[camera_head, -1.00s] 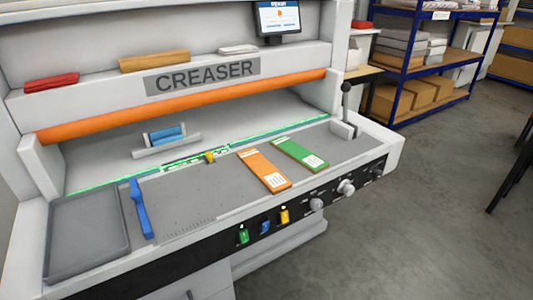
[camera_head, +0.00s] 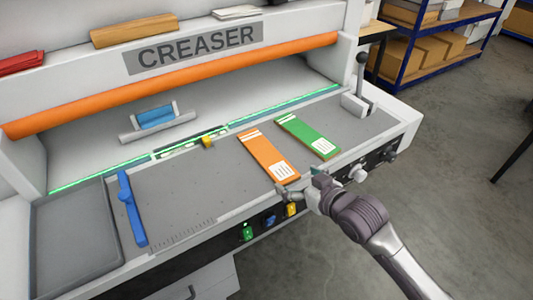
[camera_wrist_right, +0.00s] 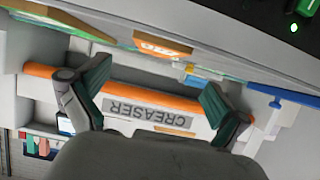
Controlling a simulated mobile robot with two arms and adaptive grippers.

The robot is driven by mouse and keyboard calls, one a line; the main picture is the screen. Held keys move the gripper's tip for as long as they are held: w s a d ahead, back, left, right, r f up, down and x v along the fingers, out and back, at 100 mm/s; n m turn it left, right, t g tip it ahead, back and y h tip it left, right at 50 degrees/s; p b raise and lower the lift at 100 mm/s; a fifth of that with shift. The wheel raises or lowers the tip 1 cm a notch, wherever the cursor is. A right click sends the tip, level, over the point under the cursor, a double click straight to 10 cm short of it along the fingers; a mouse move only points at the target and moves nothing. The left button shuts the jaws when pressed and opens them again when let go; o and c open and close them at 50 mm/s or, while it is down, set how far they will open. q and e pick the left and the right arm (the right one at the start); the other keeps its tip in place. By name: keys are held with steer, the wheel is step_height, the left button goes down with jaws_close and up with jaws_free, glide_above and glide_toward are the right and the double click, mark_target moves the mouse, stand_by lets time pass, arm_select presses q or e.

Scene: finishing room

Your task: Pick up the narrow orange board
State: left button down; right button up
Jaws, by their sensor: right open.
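The narrow orange board (camera_head: 266,155) lies flat on the grey bed of the creaser, with white labels at both ends. In the right wrist view its end (camera_wrist_right: 162,45) shows at the top. A green board (camera_head: 308,136) lies to its right, apart from it. My right gripper (camera_head: 292,190) is at the near end of the orange board, by the bed's front edge; I cannot tell if it touches. In the right wrist view its two fingers (camera_wrist_right: 152,95) are spread with nothing between them. My left gripper is not in view.
A blue bar (camera_head: 131,208) and a grey tray (camera_head: 77,232) are at the left of the bed. A black-knobbed lever (camera_head: 360,83) stands at the right. Knobs and coloured switches (camera_head: 268,220) line the front panel. The bed between blue bar and orange board is mostly clear.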

mark_target(280, 169)
steer(key=shift+x, duration=1.1)
steer(key=p+x, duration=0.1)
steer(key=x, duration=0.4)
steer(key=shift+d, duration=0.2)
steer(key=shift+c, duration=0.5)
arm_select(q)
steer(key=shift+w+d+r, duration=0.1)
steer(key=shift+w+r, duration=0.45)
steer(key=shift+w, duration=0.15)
arm_select(e)
steer(key=c, duration=1.1)
